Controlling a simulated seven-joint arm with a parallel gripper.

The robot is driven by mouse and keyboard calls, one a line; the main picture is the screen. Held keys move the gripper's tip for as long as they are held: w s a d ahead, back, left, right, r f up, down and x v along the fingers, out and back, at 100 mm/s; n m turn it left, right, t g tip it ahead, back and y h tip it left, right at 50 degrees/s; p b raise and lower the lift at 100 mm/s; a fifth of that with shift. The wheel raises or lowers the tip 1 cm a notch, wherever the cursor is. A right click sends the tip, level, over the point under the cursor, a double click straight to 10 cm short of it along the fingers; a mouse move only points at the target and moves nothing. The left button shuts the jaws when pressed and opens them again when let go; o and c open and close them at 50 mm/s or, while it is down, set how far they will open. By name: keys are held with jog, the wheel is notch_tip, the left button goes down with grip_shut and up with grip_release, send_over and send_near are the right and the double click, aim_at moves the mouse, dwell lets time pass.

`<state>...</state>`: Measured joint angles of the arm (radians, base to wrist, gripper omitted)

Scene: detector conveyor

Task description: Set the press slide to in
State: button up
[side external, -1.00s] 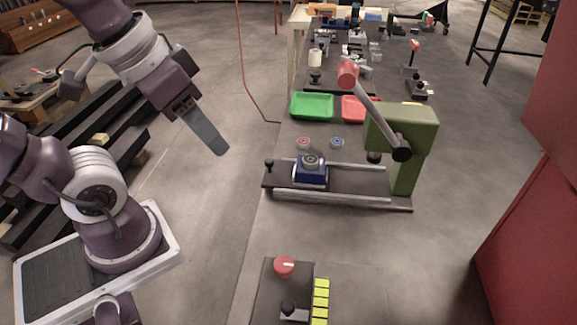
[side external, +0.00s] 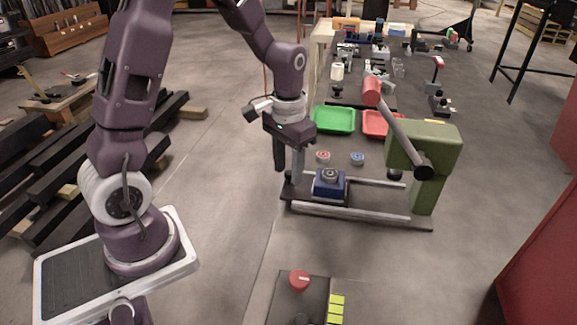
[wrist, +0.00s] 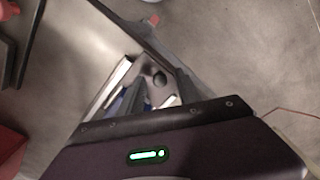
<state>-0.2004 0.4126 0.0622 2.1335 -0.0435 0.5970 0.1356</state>
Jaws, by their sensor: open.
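The press (side external: 424,150) is green, with a red-tipped lever, and stands at the right end of two metal rails. Its slide is a blue block (side external: 330,187) with a round grey piece on top, toward the left end of the rails, left of the press. My gripper (side external: 288,168) points down at the left end of the rails, left of the blue block. Its two fingers are apart. In the wrist view a dark round knob (wrist: 159,80) shows between the fingers. I cannot tell whether they touch it. The blue block is mostly hidden there.
A red disc (side external: 323,156) and a blue disc (side external: 357,158) lie behind the rails. A green tray (side external: 334,120) and a red tray (side external: 376,125) stand farther back. A panel with a red knob (side external: 299,280) is in front.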

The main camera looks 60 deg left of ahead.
grip_shut()
dwell(1.4)
